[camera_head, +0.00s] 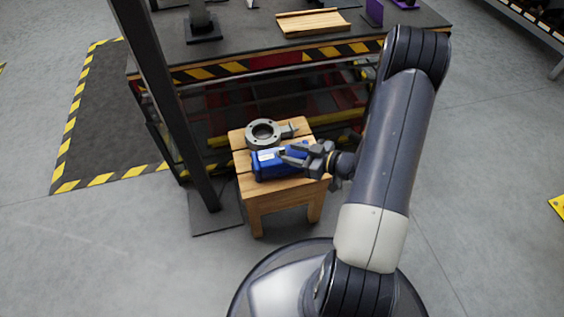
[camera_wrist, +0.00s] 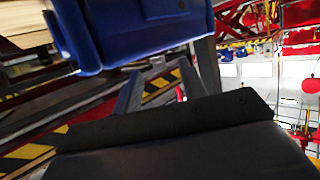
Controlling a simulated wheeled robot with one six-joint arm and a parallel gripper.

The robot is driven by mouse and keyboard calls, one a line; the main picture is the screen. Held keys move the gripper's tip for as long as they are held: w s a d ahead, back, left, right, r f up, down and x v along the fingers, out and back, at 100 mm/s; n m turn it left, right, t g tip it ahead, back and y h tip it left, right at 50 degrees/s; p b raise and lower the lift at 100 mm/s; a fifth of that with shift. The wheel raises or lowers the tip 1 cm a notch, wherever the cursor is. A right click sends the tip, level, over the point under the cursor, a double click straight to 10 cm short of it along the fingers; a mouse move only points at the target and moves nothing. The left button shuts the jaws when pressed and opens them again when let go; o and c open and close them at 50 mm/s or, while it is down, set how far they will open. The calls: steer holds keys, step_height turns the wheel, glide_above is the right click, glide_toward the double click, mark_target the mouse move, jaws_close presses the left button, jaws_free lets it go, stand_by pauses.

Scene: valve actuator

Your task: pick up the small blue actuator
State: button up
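The small blue actuator (camera_head: 266,168) lies on a wooden stool (camera_head: 243,188), in front of a grey round valve body (camera_head: 263,133). My gripper (camera_head: 293,156) reaches in from the right, with its fingers over the actuator's right end and hiding part of it. In the wrist view the blue actuator (camera_wrist: 145,28) fills the top, close to the fingers. The two fingers of my gripper (camera_wrist: 168,82) stand apart there. The right finger runs up beside the actuator's right end, and the left one ends near its lower edge. Firm contact cannot be made out.
A dark workbench (camera_head: 235,52) with a striped edge stands behind the stool and carries a wooden tray (camera_head: 313,24). A dark post (camera_head: 165,95) rises just left of the stool. Grey floor is open at left and right.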

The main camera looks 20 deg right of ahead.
mark_target(282, 149)
steer(key=shift+r+b+x, duration=0.1)
steer(key=shift+b+x, duration=0.35)
steer(key=shift+x, duration=0.65)
steer(key=shift+r+b+x, duration=0.15)
steer(key=shift+b+x, duration=0.25)
steer(key=shift+x, duration=0.75)
steer(key=shift+c, duration=0.3)
jaws_close()
steer(key=shift+r, duration=0.1)
